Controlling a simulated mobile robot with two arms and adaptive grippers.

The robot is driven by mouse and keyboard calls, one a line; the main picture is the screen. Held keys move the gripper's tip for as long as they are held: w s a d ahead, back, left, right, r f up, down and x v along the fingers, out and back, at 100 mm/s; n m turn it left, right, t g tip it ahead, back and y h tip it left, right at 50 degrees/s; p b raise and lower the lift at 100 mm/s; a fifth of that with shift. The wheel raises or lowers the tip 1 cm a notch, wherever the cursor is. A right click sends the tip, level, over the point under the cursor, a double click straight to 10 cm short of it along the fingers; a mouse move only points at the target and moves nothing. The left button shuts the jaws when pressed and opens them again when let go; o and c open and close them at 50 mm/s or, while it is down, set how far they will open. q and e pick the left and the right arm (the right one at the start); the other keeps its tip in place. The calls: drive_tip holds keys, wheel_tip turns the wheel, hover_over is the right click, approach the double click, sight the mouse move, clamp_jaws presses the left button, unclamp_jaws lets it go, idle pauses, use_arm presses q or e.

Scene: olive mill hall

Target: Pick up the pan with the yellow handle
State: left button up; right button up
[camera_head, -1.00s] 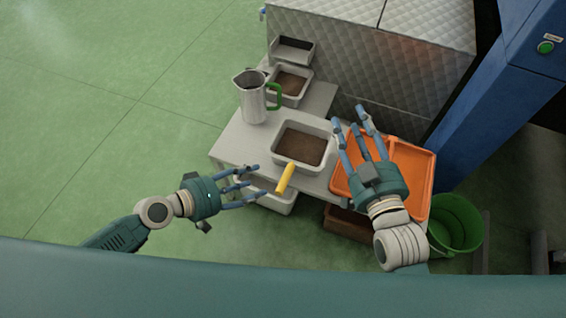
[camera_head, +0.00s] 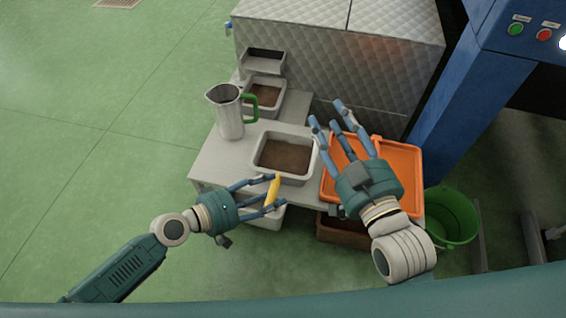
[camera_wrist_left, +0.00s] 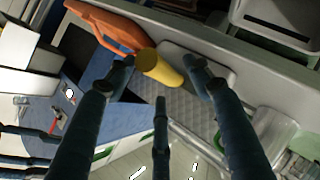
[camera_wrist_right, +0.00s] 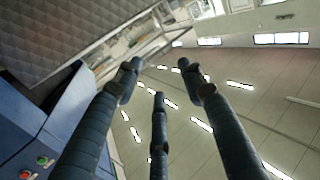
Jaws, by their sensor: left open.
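The pan (camera_head: 259,158) is a light rectangular tray with brown contents, standing near the front of the white table. Its yellow handle (camera_head: 272,190) points toward me past the table's front edge. My left gripper (camera_head: 277,194) is open, with its fingers on either side of the handle. In the left wrist view the yellow handle (camera_wrist_left: 160,68) shows end-on between the fingertips; I cannot tell whether they touch it. My right gripper (camera_head: 338,118) is spread open and empty above the orange tray. In the right wrist view nothing lies between its fingers (camera_wrist_right: 158,75).
The orange tray (camera_head: 408,160) lies right of the pan. A metal jug (camera_head: 228,118) with a green handle stands behind left. Smaller containers (camera_head: 262,60) stand further back. A green bucket (camera_head: 450,222) is on the floor at right, beside a blue column (camera_head: 440,110).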

use_arm(q)
drive_tip(key=shift+x, duration=1.25)
drive_tip(key=shift+a, duration=0.1)
clamp_jaws()
drive_tip(key=shift+r, duration=0.15)
